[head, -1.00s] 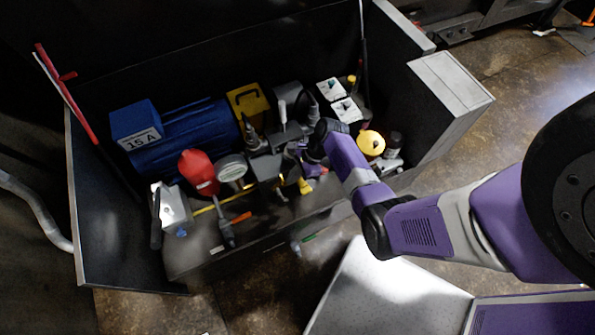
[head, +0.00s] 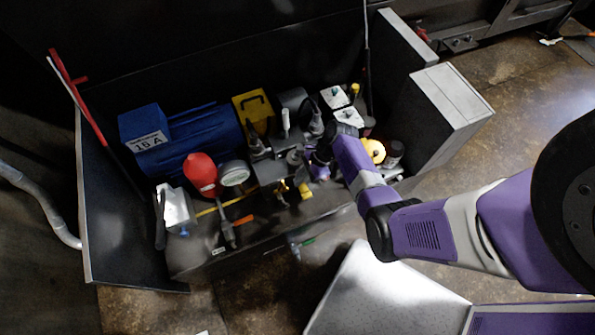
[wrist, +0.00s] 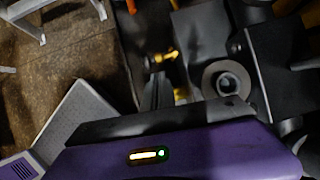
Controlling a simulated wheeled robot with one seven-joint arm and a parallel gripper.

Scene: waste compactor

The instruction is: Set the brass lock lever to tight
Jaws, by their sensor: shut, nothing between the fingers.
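A small brass lever (wrist: 166,56) shows in the wrist view, just beyond my fingertips. It has a rounded knob at its right end, and the fingers cover part of its lower side. Whether they touch it I cannot tell. My gripper (wrist: 157,78) is shut and empty, pointing down at the front of the machine. In the head view, my gripper (head: 320,172) is dark and partly hidden by my purple wrist. A yellow-brass piece (head: 304,190) sits just below and left of it there. Any tight marking is unreadable.
The open machine bay holds a blue motor (head: 190,140), a red canister (head: 202,174), a round gauge (head: 234,173) and a yellow box (head: 254,112) close together. A grey round fitting (wrist: 227,83) is right of my fingers. Front floor is mostly clear.

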